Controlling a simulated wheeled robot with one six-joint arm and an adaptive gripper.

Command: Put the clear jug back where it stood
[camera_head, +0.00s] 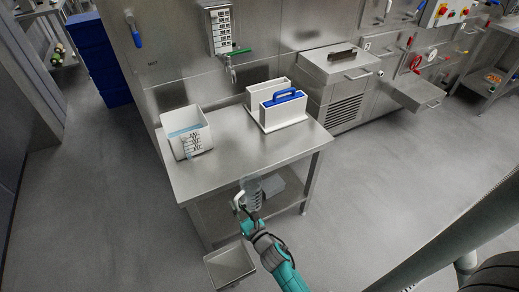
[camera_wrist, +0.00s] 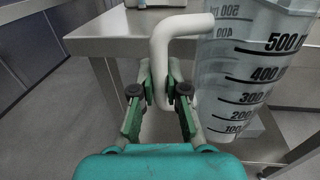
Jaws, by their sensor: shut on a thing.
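The clear jug (camera_wrist: 245,75) has black measuring marks and a white handle (camera_wrist: 170,40). My gripper (camera_wrist: 160,92) is shut on the handle, with one green finger on each side of it. In the head view the jug (camera_head: 253,192) hangs roughly upright near the front edge of the steel table (camera_head: 235,152), and my gripper (camera_head: 246,212) is just below and in front of it. The jug's tabletop clearance cannot be told. Its top is cut off in the wrist view.
On the table stand a white tub (camera_head: 187,133) with dark markings at left and a white holder with a blue handle (camera_head: 283,105) at back. The tabletop's front middle is clear. A steel bin (camera_head: 230,265) stands on the floor below.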

